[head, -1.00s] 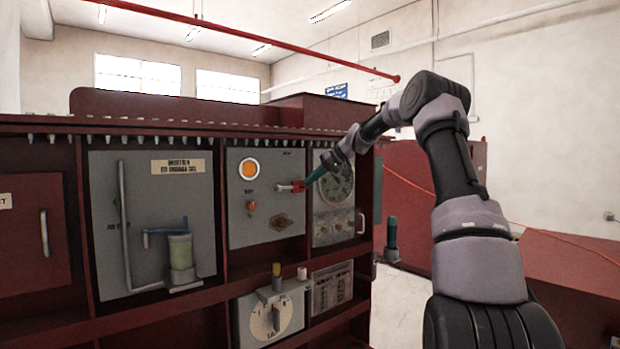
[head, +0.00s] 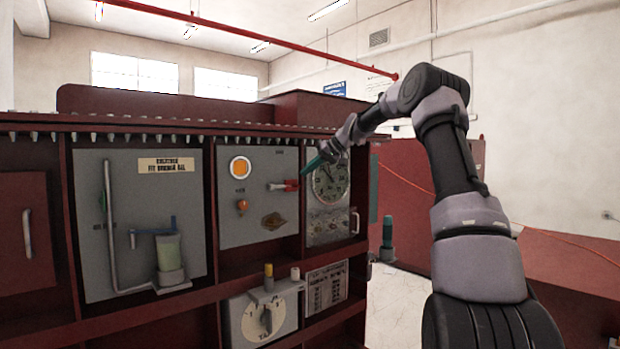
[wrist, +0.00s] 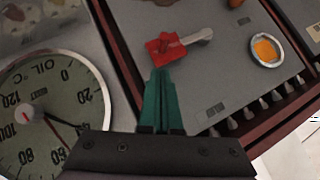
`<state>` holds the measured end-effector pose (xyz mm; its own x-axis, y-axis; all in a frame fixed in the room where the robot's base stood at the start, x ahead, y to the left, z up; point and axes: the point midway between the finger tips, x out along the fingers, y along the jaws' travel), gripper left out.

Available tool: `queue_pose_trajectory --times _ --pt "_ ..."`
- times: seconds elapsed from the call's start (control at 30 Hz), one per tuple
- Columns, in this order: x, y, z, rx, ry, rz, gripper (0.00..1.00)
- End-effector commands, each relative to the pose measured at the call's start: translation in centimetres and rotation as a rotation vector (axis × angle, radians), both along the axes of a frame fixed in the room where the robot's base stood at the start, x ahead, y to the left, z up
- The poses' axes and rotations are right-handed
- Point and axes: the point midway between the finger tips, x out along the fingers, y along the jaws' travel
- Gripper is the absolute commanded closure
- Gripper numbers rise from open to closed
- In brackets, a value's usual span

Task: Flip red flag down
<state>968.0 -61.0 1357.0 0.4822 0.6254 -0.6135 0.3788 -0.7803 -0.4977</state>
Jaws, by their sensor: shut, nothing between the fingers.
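The red flag (head: 291,184) is a small red piece on a grey panel (head: 258,225), with a pale bar reaching left from it. In the wrist view the red flag (wrist: 167,47) lies just beyond the fingertips, and the pale bar extends to its right. My gripper (head: 304,173) has green fingers held together with nothing between them. In the wrist view the gripper (wrist: 159,72) points at the flag's near edge; I cannot tell whether the tips touch it.
A round oil temperature dial (head: 330,180) is right of the flag, close beside my gripper. An orange round indicator (head: 240,167) and an orange knob (head: 242,206) are left of it. Dark red frame posts border the panel. A selector dial (head: 266,316) is below.

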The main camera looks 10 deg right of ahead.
Motion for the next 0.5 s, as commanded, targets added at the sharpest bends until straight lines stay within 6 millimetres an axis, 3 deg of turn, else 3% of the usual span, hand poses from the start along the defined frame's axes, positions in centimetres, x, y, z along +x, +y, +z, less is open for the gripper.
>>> queue_pose_trajectory --times 0.07,0.5 --pt "-0.3 0.3 1.0 -0.001 -0.003 0.001 1.00" --pt "-3.4 -3.7 4.8 0.000 -0.002 -0.003 1.00"
